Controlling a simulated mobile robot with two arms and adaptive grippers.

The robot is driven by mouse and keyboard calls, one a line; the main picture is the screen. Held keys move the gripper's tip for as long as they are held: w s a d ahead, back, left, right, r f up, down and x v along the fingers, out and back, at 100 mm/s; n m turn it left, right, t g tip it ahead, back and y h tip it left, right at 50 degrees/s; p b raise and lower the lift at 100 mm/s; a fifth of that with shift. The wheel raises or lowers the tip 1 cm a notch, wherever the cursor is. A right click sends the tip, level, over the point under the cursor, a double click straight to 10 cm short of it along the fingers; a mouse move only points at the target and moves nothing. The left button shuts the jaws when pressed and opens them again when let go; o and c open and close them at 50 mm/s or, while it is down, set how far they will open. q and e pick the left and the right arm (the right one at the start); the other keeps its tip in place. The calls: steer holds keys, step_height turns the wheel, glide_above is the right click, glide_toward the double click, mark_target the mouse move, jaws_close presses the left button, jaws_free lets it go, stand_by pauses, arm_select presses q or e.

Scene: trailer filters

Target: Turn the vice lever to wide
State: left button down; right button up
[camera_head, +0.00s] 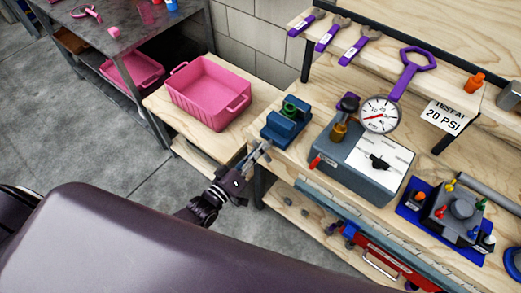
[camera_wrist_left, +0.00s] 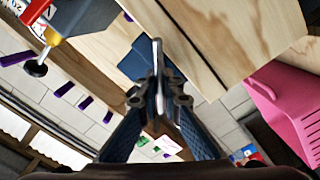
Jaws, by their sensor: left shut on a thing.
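The blue vice (camera_head: 284,128) sits at the left front edge of the wooden workbench, with a small green part (camera_head: 290,109) at its jaws. Its thin metal lever (camera_head: 263,149) sticks out at the front, toward my left gripper (camera_head: 246,168). In the left wrist view my left gripper (camera_wrist_left: 160,92) is shut on the metal lever (camera_wrist_left: 158,60), which stands between its fingers. Part of the blue vice (camera_wrist_left: 134,62) shows behind them. The fingers hide some of the lever. My right gripper is not in view.
A pink bin (camera_head: 208,92) stands on a lower wooden table left of the vice. A grey test box (camera_head: 345,165) with a round gauge (camera_head: 380,115) stands right of the vice. Purple-handled wrenches (camera_head: 333,35) lie on the shelf above. Open floor (camera_head: 90,150) lies to the left.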

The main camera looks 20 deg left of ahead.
arm_select(q)
steer(key=n, duration=0.1)
steer(key=n+b, duration=0.1)
steer(key=n, duration=0.1)
steer(key=n+b, duration=0.1)
steer(key=n, duration=0.1)
steer(key=shift+a+f, duration=0.1)
steer(key=shift+f, duration=0.2)
steer(key=shift+n+b, duration=0.65)
steer(key=shift+n, duration=0.75)
steer(key=c, duration=2.1)
jaws_free()
steer(key=v, duration=1.2)
